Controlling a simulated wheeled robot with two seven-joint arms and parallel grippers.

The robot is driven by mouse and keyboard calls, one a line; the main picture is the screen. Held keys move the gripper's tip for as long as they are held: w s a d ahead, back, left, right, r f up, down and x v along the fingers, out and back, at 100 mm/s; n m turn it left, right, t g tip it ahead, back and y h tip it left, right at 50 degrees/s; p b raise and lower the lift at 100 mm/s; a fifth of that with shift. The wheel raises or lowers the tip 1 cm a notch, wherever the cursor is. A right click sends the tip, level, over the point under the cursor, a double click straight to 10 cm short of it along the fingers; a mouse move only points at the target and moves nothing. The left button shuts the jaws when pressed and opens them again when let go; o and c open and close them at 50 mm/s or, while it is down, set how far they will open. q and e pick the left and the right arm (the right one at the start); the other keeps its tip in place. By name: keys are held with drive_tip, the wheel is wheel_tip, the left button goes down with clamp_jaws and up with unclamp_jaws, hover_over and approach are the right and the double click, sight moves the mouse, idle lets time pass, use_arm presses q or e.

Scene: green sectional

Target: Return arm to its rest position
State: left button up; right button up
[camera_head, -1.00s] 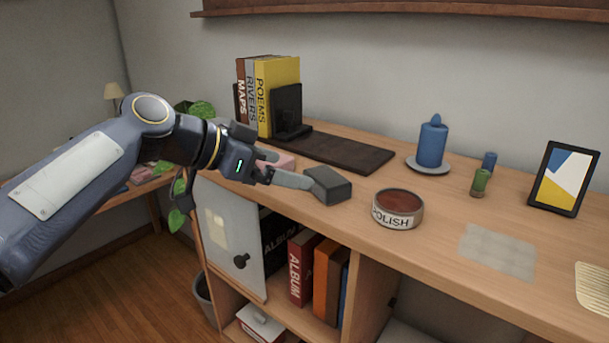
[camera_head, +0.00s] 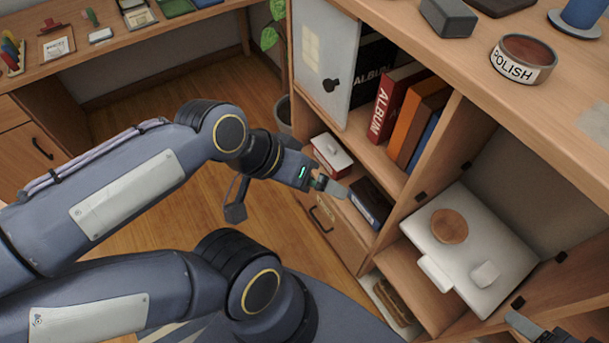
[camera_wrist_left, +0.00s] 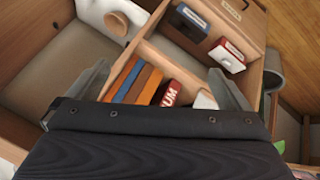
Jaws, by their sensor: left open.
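My left gripper (camera_head: 328,186) is in front of the open shelf unit in the head view, near its lower shelf and beside a dark blue box. In the left wrist view its two fingers (camera_wrist_left: 158,88) stand wide apart with nothing held between them; book spines show beyond. My left arm (camera_head: 130,190) comes in from the left, bent at the elbow. Another arm of mine (camera_head: 120,295) lies below it. A grey finger-like tip shows at the bottom right edge of the head view; it looks like my right gripper (camera_head: 522,325), mostly cut off.
Albums and binders (camera_head: 408,115) stand on the upper shelf. A red and white box (camera_head: 331,156) and the dark blue box (camera_head: 370,202) are below. A white case (camera_head: 470,250) lies in the right compartment. A polish tin (camera_head: 523,60) is on top. Floor (camera_head: 180,115) is clear behind the arm.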

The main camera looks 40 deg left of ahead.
use_arm(q)
drive_tip(key=r+p, duration=0.1)
drive_tip(key=p, duration=0.1)
drive_tip(key=s+r+p, duration=0.1)
drive_tip(key=shift+d+r+p, duration=0.1)
drive_tip(key=shift+r+p, duration=0.1)
drive_tip(key=shift+p, duration=0.2)
idle(0.8)
